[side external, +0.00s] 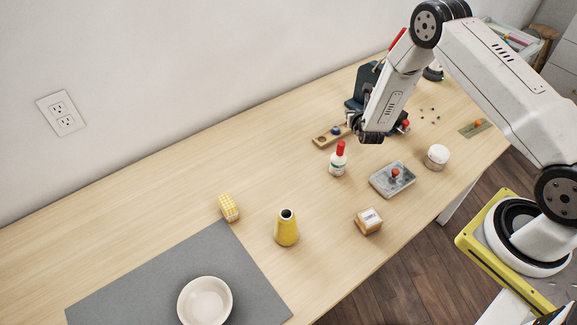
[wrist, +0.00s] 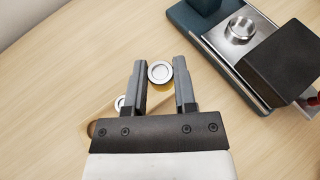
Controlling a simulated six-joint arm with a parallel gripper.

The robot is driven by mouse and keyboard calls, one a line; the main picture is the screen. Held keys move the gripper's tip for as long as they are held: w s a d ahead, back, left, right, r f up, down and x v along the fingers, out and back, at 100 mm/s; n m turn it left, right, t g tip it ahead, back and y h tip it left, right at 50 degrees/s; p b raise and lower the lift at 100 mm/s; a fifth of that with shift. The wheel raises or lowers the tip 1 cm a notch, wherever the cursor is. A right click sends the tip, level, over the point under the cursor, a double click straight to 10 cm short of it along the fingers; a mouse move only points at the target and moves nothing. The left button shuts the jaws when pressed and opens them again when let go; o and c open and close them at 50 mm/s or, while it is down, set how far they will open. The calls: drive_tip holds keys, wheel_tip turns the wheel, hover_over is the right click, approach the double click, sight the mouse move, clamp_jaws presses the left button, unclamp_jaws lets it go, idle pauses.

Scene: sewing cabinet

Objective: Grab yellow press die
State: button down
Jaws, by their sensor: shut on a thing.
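The yellow press die (wrist: 159,73) shows in the wrist view as a small round piece with a silvery top and a yellow edge below. My gripper (wrist: 160,76) is shut on it, with one finger on each side near the tips. A wooden holder (wrist: 97,117) lies under and behind the fingers, partly hidden. In the side view the holder (side external: 322,140) bears a blue die (side external: 336,130). There my gripper is mostly hidden behind my wrist, and I cannot make out the yellow die.
The dark press (wrist: 235,50) stands close to the right of my gripper in the wrist view. A red-capped bottle (side external: 338,163), a grey box with a red knob (side external: 392,181) and a white jar (side external: 437,156) stand nearby. The table's left middle is clear.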

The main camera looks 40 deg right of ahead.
drive_tip(key=s+a+r, duration=0.3)
drive_tip(key=s+r, duration=0.5)
drive_tip(key=s, duration=0.4)
drive_tip(key=shift+s+a+r, duration=0.15)
drive_tip(key=shift+r, duration=0.15)
drive_tip(key=shift+a, duration=0.1)
idle(0.3)
